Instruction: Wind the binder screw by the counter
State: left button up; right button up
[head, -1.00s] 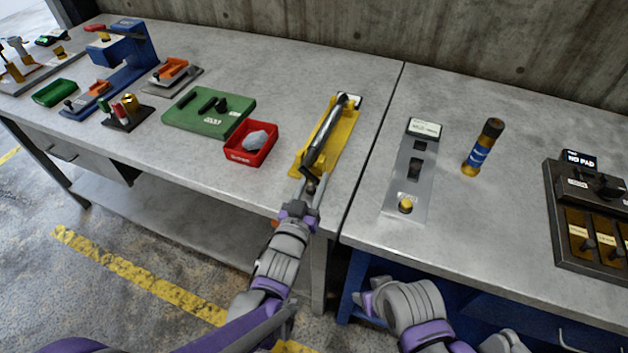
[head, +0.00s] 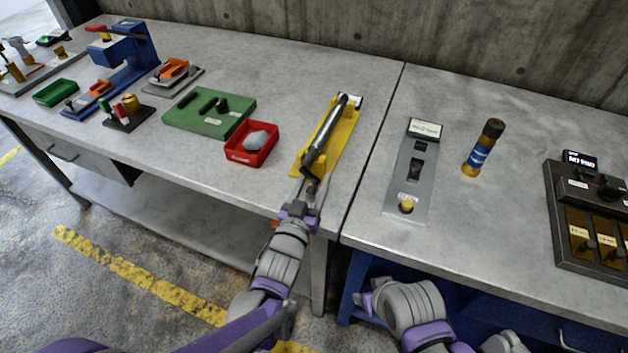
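The binder is a dark grey screw tube (head: 325,136) lying along a yellow base plate (head: 343,137), near the front edge of the left-hand bench. A small white-faced block (head: 354,101), which may be the counter, sits at the plate's far end; its reading is too small to read. My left gripper (head: 313,184) is at the near end of the binder. Its two fingers stand apart, with a dark end part of the binder between them. I cannot tell whether they touch it. My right arm shows low in the view, with no fingers clearly visible.
A red tray (head: 252,158) with a grey lump stands left of the binder, beside a green plate (head: 209,124). On the right bench are a grey switch panel (head: 409,190), a blue-and-brown cylinder (head: 483,148) and a dark control box (head: 588,206). Bare bench lies between them.

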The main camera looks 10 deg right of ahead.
pick_arm(q)
jog(key=v, duration=1.1)
jog(key=shift+w, duration=0.1)
